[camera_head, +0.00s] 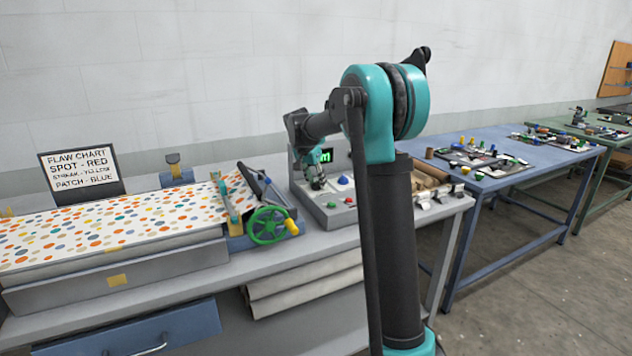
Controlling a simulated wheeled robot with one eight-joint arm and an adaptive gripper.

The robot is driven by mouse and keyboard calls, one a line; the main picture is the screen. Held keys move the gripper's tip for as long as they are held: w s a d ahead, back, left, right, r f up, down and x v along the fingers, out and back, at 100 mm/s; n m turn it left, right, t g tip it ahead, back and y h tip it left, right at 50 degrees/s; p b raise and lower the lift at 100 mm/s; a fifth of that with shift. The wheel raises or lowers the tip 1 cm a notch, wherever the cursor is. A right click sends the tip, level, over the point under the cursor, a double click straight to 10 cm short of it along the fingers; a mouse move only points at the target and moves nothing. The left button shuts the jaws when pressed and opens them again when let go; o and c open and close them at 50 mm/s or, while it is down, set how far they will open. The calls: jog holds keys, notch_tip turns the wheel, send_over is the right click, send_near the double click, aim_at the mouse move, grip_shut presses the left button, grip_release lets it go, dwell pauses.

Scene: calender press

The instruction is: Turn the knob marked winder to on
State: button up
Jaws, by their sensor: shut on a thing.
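My gripper (318,184) reaches down to the left part of the box's panel, left of the blue button, and is shut on a small knob there. The jaws hide most of the knob. No winder marking is readable, and the knob's setting cannot be told.
Left of the box are a green handwheel (268,226) with a yellow handle and a spotted sheet (120,233) on a long bed. A flaw chart sign (82,173) stands behind. My arm hides the box's right side. A blue table (520,160) with small parts stands right.

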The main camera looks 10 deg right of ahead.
jog(key=o, duration=1.1)
jog(key=shift+o, duration=0.2)
jog(key=v, duration=1.2)
jog(key=shift+w+d, duration=0.1)
